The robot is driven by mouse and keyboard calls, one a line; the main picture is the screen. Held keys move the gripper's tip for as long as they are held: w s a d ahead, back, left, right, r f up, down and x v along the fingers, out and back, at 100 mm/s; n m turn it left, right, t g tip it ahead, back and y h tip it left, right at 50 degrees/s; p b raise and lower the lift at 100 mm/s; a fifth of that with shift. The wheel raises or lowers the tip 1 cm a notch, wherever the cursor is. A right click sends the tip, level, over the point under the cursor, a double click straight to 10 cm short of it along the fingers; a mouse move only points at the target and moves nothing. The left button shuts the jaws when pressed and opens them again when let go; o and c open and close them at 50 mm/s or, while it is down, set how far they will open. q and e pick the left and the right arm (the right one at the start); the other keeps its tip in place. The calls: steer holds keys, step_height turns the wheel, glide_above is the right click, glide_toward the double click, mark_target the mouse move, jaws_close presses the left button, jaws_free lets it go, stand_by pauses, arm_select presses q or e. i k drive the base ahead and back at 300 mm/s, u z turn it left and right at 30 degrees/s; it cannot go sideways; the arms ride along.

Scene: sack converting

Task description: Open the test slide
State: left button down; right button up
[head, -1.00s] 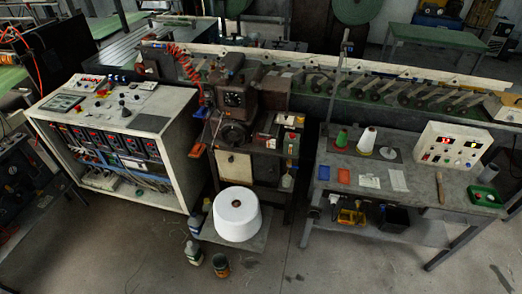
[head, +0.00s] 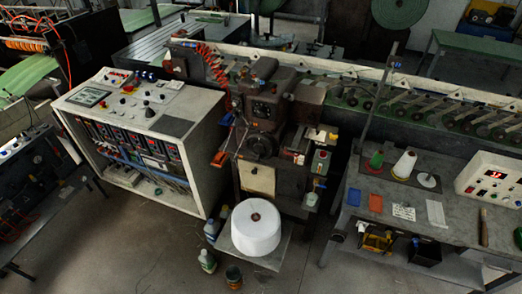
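No part is clearly recognisable as the test slide, so I cannot tell which one it is or whether it is open. A brown machine (head: 277,108) stands in the middle of the head view. It has a beige front panel (head: 257,178), a grey box with a green and a red button (head: 320,163) on its right, and a red-orange part (head: 219,159) sticking out at its left. A large white spool (head: 256,229) stands on a low plate in front of it. Neither of my grippers is in view.
A white control console (head: 180,127) stands left of the machine. A grey worktable (head: 388,188) with cones, cards and a lit control box (head: 492,181) stands to the right. Bottles (head: 207,261) and a can (head: 233,277) stand on the floor by the spool. The front floor is otherwise clear.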

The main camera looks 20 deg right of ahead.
mark_target(296, 142)
steer(key=z, duration=0.05)
steer(key=i, duration=1.05)
steer(key=z, duration=0.85)
